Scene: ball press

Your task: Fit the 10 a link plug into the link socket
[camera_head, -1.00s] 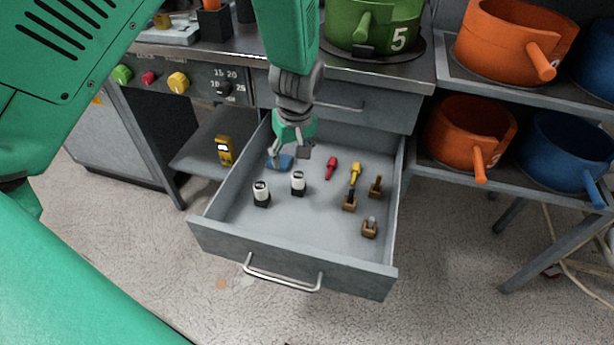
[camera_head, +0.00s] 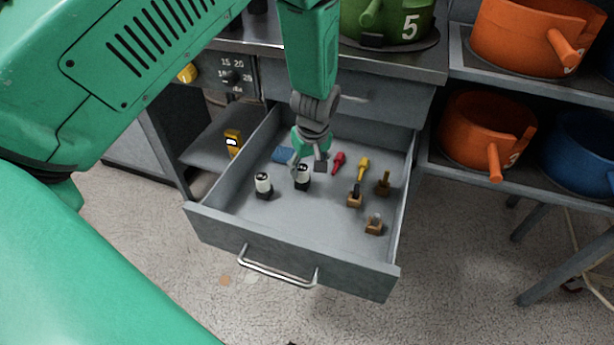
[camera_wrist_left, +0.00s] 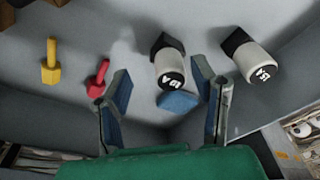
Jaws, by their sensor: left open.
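Two white cylindrical plugs with black bases stand in the open drawer (camera_head: 330,235). One plug (camera_head: 303,171) is under my left gripper (camera_head: 309,162); the other plug (camera_head: 263,182) stands to its left. In the left wrist view, the first plug (camera_wrist_left: 168,67) shows between the open fingertips of the gripper (camera_wrist_left: 161,80), with nothing held. The second plug (camera_wrist_left: 258,64) is outside the right finger. Both tops carry dark labels; I cannot read surely which is 10 A. I cannot make out the link socket. My right gripper is not in view.
A blue piece (camera_head: 282,155), a red piece (camera_head: 339,161), a yellow piece (camera_head: 363,166) and several brown pieces (camera_head: 374,224) lie in the drawer. Drawer walls surround them. Orange pots (camera_head: 478,130) stand on the right shelves.

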